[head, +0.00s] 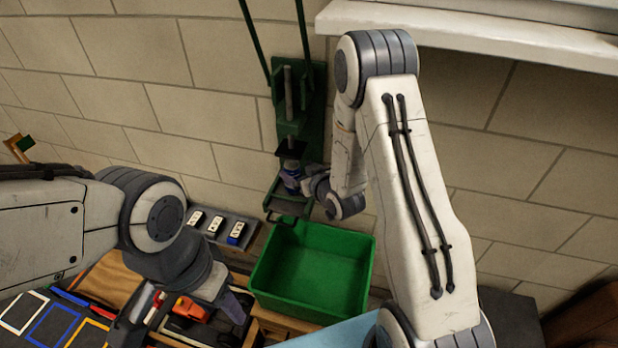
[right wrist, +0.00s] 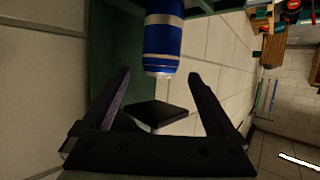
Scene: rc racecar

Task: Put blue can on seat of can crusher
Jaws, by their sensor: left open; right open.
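The green can crusher (head: 289,122) is fixed to the brick wall, with a dark press plate (head: 290,149) above its green seat frame (head: 289,207). The blue can (head: 292,181) appears upright at the seat, below the plate, partly hidden by my right gripper (head: 307,184). In the right wrist view, the can (right wrist: 163,42) shows its silver end towards the press plate (right wrist: 156,113). My right gripper (right wrist: 163,82) is open, and the can is beyond its fingertips, apart from them. Whether the can rests fully on the seat is hidden. My left gripper (head: 190,312) is open, low over the workbench.
A green bin (head: 312,272) stands below the crusher. Several outlet-like blocks (head: 215,226) sit on a ledge to its left. An orange tool (head: 190,310) lies near my left gripper. A white ledge (head: 480,32) juts out at upper right.

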